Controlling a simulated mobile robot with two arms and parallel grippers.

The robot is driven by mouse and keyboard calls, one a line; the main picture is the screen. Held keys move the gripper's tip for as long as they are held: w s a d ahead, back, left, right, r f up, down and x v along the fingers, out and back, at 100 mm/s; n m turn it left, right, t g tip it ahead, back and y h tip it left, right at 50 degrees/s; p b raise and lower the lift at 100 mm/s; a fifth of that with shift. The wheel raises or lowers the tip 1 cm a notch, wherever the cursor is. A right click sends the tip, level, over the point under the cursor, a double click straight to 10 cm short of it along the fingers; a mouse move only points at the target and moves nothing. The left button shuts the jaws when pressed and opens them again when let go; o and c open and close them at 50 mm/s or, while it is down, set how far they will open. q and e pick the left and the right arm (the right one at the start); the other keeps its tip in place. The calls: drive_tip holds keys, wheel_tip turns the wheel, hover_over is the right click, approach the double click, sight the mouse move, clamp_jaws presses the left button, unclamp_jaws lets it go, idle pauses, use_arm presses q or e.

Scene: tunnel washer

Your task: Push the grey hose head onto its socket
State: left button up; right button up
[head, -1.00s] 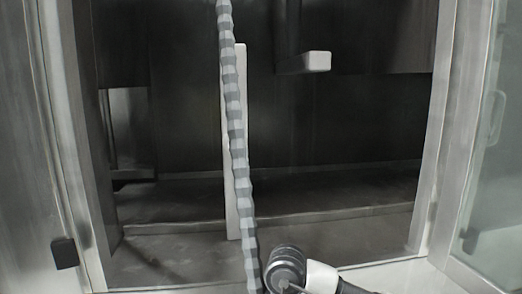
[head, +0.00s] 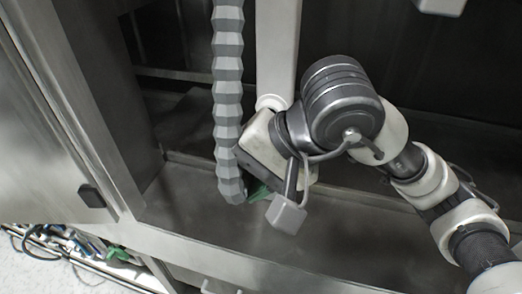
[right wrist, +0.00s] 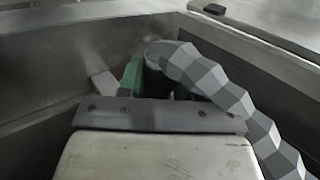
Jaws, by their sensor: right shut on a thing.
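The grey ribbed hose (head: 228,85) hangs from the top of the head view, and its lower end (head: 232,190) is beside my right gripper (head: 257,191). The gripper's green fingers show partly there; the wrist body hides the rest. In the right wrist view the hose (right wrist: 215,80) bends in from the right to the gripper (right wrist: 160,82), which is shut on its end. A green finger (right wrist: 131,74) shows left of a dark gap. I cannot make out the socket in either view. My left gripper is not in view.
The metal floor of the washer bay (head: 190,205) is clear around the gripper. A door frame (head: 85,120) bounds the left side. Several cables and green items (head: 80,245) lie low outside at the left.

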drive_tip(key=shift+w+a, duration=0.1)
drive_tip(key=shift+a, duration=0.1)
drive_tip(key=shift+w+d+p, duration=0.1)
drive_tip(key=shift+w+p, duration=0.2)
drive_tip(key=shift+w+d, duration=0.3)
drive_tip(key=shift+w, duration=0.25)
drive_tip(key=shift+w+d+p, duration=0.15)
drive_tip(key=shift+w+p, duration=0.2)
drive_tip(key=shift+p, duration=0.05)
drive_tip(key=shift+w, duration=0.4)
drive_tip(key=shift+w+d+p, duration=0.2)
drive_tip(key=shift+w+p, duration=0.15)
drive_tip(key=shift+w, duration=0.15)
drive_tip(key=shift+w+d+p, duration=0.2)
drive_tip(key=shift+w+p, duration=0.15)
drive_tip(key=shift+w, duration=0.15)
drive_tip(key=shift+w+f, duration=0.1)
drive_tip(key=shift+w, duration=0.1)
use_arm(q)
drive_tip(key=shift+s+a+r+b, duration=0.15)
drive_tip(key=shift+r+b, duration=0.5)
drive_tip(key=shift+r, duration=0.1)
use_arm(e)
drive_tip(key=shift+w+d, duration=0.35)
drive_tip(key=shift+w, duration=0.55)
